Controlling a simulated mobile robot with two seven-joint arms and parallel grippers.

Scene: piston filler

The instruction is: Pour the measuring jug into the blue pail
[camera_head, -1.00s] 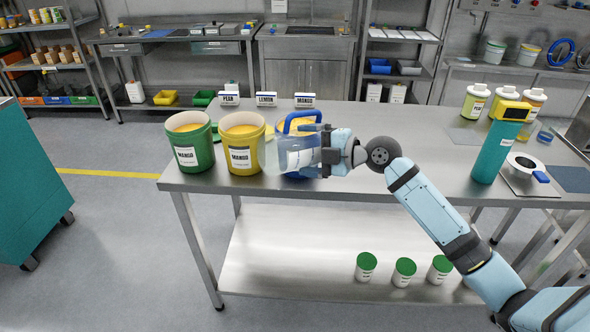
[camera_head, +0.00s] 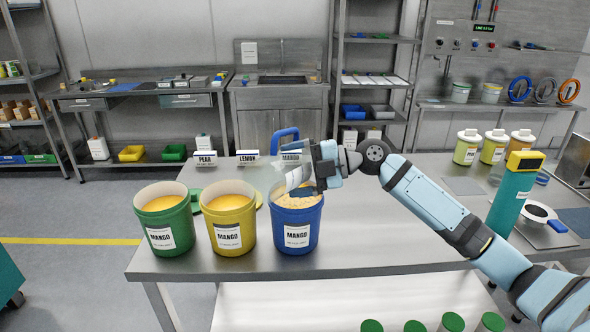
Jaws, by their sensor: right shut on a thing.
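The clear measuring jug (camera_head: 279,176) with a blue handle (camera_head: 285,142) is held above the rim of the blue pail (camera_head: 297,238), at the pail's far left side. It looks tilted, handle uppermost; its see-through body makes the exact angle and contents hard to tell. My right gripper (camera_head: 316,172) is shut on the jug, above the back of the pail. The blue pail stands upright on the steel table, labelled MANGO, with lumpy pale-orange stuff inside. I cannot tell whether anything is flowing from the jug. My left gripper is not in view.
A yellow pail (camera_head: 229,230) and a green pail (camera_head: 166,230), both with orange contents, stand left of the blue one. Name signs (camera_head: 247,156) stand behind. A teal device (camera_head: 510,195) and bottles (camera_head: 466,147) are at right. The middle of the steel table (camera_head: 385,225) is clear.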

